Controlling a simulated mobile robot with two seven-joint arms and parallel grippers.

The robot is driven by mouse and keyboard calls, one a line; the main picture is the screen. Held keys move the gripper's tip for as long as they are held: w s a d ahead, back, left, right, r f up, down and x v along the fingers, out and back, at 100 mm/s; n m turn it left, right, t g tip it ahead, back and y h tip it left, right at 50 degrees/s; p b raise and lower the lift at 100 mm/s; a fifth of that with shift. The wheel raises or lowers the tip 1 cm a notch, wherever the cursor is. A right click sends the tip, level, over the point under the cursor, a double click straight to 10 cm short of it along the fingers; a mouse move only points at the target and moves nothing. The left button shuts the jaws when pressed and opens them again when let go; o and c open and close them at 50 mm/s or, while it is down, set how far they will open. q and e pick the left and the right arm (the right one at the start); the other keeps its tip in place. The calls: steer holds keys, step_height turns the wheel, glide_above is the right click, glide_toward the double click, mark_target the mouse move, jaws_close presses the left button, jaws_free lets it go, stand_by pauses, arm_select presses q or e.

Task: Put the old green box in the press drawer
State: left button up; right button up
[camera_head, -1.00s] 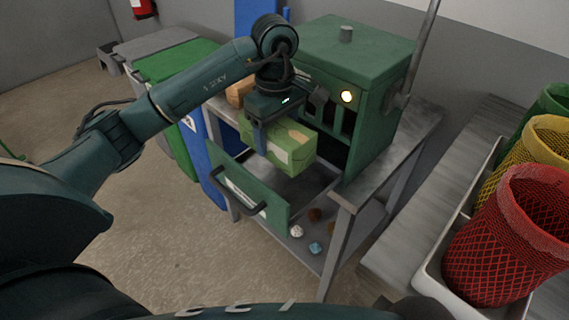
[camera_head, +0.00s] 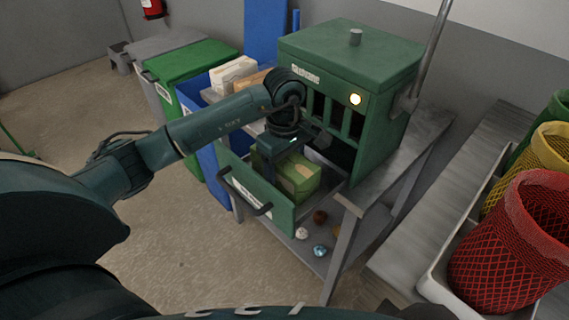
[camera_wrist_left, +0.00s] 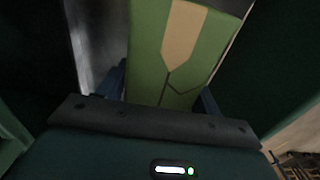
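The green box (camera_head: 303,180) with a tan patch is low inside the open press drawer (camera_head: 250,194), partly hidden by its front panel. I cannot tell whether it touches the drawer floor. My left gripper (camera_head: 281,165) reaches down into the drawer from above, with its fingers at the box. In the left wrist view the box (camera_wrist_left: 185,50) sits between the two fingers, close against both, and the gripper looks shut on it. The green press (camera_head: 345,60) stands behind the drawer with a lit yellow lamp. My right gripper is not in view.
A whitish box (camera_head: 232,75) and a brown box (camera_head: 254,80) stand left of the press. Several small balls lie on the lower shelf (camera_head: 335,240). Green (camera_head: 195,70) and blue bins stand at left. Red (camera_head: 510,245) and yellow mesh baskets stand at right.

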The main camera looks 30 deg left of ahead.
arm_select(q)
steer(key=o, duration=0.5)
steer(key=shift+c, duration=0.2)
step_height(320, 180, up, 12)
steer(key=shift+r, duration=0.2)
stand_by(0.5)
